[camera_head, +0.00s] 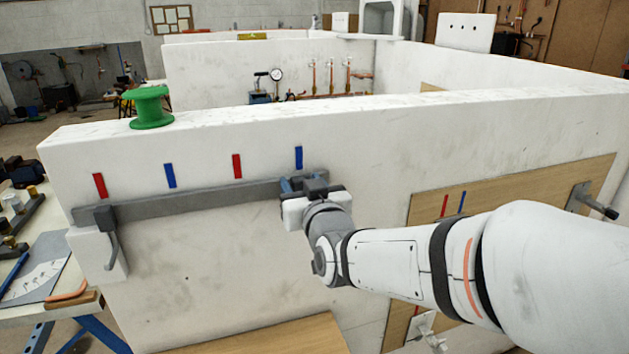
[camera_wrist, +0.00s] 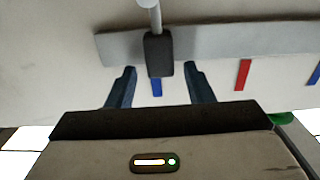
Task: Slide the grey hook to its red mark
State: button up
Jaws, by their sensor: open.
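A grey rail (camera_head: 190,203) runs along the white wall under alternating red and blue marks. In the wrist view, a dark slider block with a pale grey stem, part of a hook (camera_wrist: 158,52), sits on the rail (camera_wrist: 215,42) in line with a blue mark (camera_wrist: 156,87). A red mark (camera_wrist: 243,75) lies to its right; in the head view it is the right-hand red mark (camera_head: 237,166). My gripper (camera_head: 303,185) is open, its blue fingers (camera_wrist: 160,66) on both sides of the block with visible gaps. It hides this hook in the head view.
Another dark block with a grey hook (camera_head: 112,250) hangs at the rail's left end, below the left red mark (camera_head: 99,186). A green spool (camera_head: 150,107) stands on the wall top. A wooden panel (camera_head: 530,190) with a peg (camera_head: 593,202) is at right.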

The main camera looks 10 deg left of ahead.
jog(key=shift+c, duration=0.2)
grip_shut()
dwell(0.3)
